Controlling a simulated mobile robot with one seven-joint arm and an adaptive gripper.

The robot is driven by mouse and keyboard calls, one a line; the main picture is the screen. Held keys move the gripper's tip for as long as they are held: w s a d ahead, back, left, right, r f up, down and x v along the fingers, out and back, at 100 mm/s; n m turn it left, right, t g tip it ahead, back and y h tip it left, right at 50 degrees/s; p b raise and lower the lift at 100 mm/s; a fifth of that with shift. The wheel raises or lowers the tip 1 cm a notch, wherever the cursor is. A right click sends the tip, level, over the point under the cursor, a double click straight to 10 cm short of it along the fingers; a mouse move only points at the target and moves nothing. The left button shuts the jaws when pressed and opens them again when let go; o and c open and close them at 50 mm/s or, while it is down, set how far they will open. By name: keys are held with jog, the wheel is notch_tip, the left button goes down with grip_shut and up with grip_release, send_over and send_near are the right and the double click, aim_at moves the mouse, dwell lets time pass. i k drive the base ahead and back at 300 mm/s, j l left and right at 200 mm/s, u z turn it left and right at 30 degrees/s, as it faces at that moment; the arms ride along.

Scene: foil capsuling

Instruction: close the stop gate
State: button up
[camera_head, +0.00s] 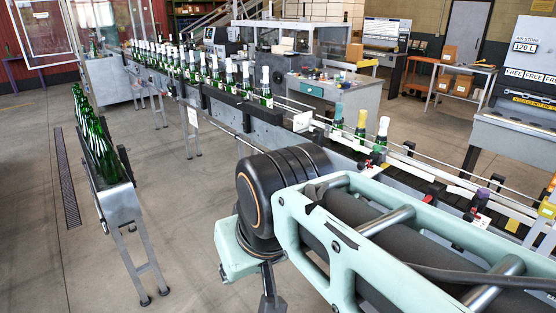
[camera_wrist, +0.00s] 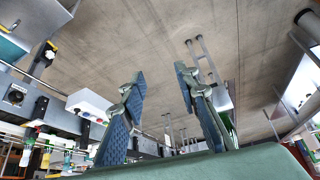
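A long conveyor (camera_head: 250,108) runs across the head view with a row of foil-topped green bottles (camera_head: 200,68) on its far stretch. Three bottles (camera_head: 360,125) stand further along, to the right of the plate. My gripper (camera_wrist: 160,78) is open and empty in the wrist view, with the floor behind its fingers. In the head view only a small part of it shows at the bottom edge, well apart from the plate.
A side rack (camera_head: 118,205) with green bottles (camera_head: 95,135) stands at the left on thin legs. A workbench (camera_head: 335,92) stands behind. The floor between rack and conveyor is clear.

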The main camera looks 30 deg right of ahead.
aim_at(429, 197)
jog(key=z, duration=1.95)
jog(key=i+l+u, duration=0.4)
jog(key=l, duration=0.25)
jog(key=i+l+u, duration=0.1)
jog(key=l, duration=0.45)
jog(key=j, duration=0.25)
